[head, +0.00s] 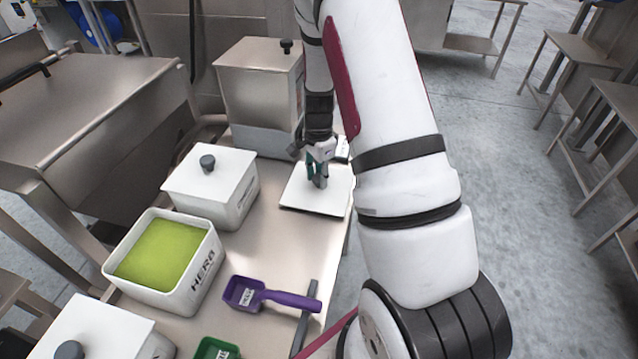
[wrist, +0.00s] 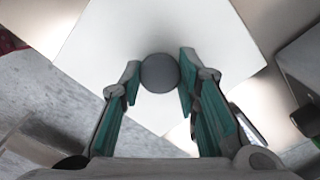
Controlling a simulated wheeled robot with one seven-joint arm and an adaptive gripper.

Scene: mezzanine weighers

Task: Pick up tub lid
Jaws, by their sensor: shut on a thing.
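The tub lid (head: 298,196) is a flat white square plate near the right edge of the steel table, behind the scoops in the head view. In the wrist view the lid (wrist: 100,45) fills the upper middle, with its round grey knob (wrist: 160,73) between my fingertips. My gripper (head: 317,181) points down over the lid and is shut on its knob, which the fingers hide in the head view. The lid looks about level. I cannot tell whether it touches the table. An open white tub marked HERB (head: 196,279), filled with green stuff, stands at the front left.
A lidded white tub (head: 232,207) stands left of the lid, and a tall steel-topped container (head: 258,92) stands behind. A purple scoop (head: 290,299), a green scoop (head: 214,348) and another lidded tub (head: 98,330) are at the front. Floor lies right of the table.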

